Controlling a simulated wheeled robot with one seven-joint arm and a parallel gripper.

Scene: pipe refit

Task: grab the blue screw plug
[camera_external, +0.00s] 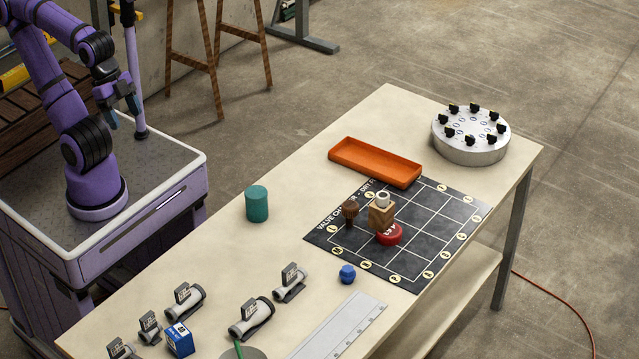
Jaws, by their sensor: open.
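The blue screw plug (347,273) is a small dark-blue faceted piece. My gripper (124,121) is open and empty. It is high over my own base at the upper left, well away from the table and the plug. Nothing covers the plug in this view.
An orange tray (375,163) and a round silver dial unit (470,146) stand at the back. A green cylinder (257,204) stands left of the mat. A red disc (388,234) and wooden pieces are on the mat. A metal ruler plate (340,328) lies near the plug.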

